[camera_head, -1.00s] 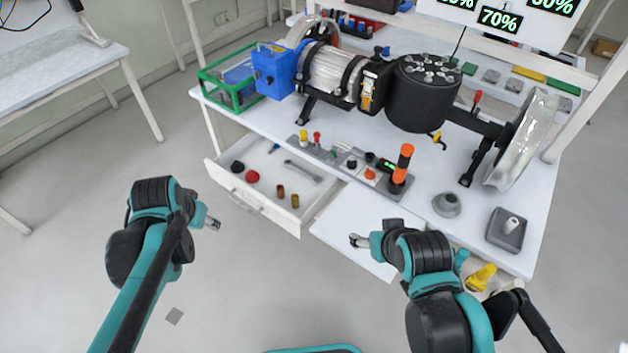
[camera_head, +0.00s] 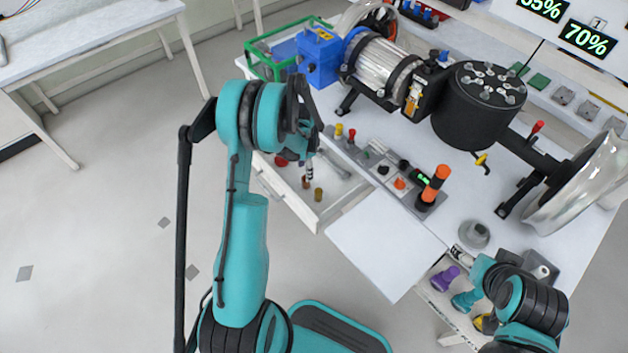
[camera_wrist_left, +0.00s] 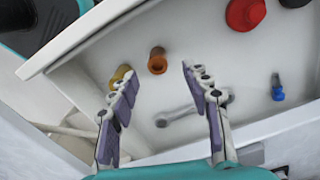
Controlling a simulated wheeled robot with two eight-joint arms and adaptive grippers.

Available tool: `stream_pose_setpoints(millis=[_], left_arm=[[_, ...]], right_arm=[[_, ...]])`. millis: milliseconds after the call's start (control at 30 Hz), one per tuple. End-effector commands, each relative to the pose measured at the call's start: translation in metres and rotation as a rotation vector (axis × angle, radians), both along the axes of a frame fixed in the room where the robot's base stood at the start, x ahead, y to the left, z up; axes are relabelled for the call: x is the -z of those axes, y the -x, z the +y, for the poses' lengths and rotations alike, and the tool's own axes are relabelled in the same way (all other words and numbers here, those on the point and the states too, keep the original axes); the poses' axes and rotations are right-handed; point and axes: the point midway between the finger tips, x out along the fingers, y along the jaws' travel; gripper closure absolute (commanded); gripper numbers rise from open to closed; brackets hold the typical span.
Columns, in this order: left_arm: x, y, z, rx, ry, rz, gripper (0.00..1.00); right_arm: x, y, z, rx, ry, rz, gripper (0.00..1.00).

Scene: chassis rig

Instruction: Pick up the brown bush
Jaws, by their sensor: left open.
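The brown bush (camera_head: 306,182) stands in the open drawer (camera_head: 277,198). In the left wrist view the brown bush (camera_wrist_left: 157,61) is a short orange-brown cylinder on the drawer floor. A yellow-brown bush (camera_wrist_left: 121,75) stands just left of it, partly behind the left finger. My left gripper (camera_wrist_left: 155,85) is open and empty over the drawer, with the brown bush beyond and between its fingertips. In the head view the left gripper (camera_head: 310,170) hangs just above the bush, close to it. My right gripper (camera_head: 461,252) is by the table's front edge; its fingers are too small to read.
The drawer also holds a wrench (camera_wrist_left: 190,108), a red knob (camera_wrist_left: 245,13), a black knob and a small blue part (camera_wrist_left: 277,88). The drawer walls stand close around. The table (camera_head: 395,140) carries a large motor assembly and an orange-black post (camera_head: 434,186). A white panel (camera_head: 385,245) lies right of the drawer.

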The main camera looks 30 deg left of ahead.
Motion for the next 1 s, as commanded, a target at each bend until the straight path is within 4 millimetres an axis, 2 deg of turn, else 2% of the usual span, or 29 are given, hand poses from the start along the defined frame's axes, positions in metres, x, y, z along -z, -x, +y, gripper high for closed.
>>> stream_pose_setpoints(millis=[433, 700, 800, 900, 1000], left_arm=[[0.059, 0.004, -0.001, -0.001, -0.001, -0.002, 0.52], [0.061, 0.004, -0.001, -0.001, 0.000, -0.003, 0.52], [0.061, 0.004, -0.001, -0.002, 0.000, -0.003, 0.78], [0.061, 0.004, -0.001, -0.002, 0.000, -0.003, 1.00], [0.061, 0.004, -0.001, -0.002, 0.000, -0.003, 1.00]], right_arm=[[0.032, 0.000, 0.000, 0.000, 0.000, 0.000, 0.28], [0.031, 0.000, 0.000, 0.000, 0.000, 0.000, 0.28], [0.031, 0.000, 0.000, 0.000, 0.000, 0.000, 0.28], [0.032, 0.000, 0.000, 0.000, 0.000, 0.000, 0.28], [0.032, 0.000, 0.000, 0.000, 0.000, 0.000, 0.28]])
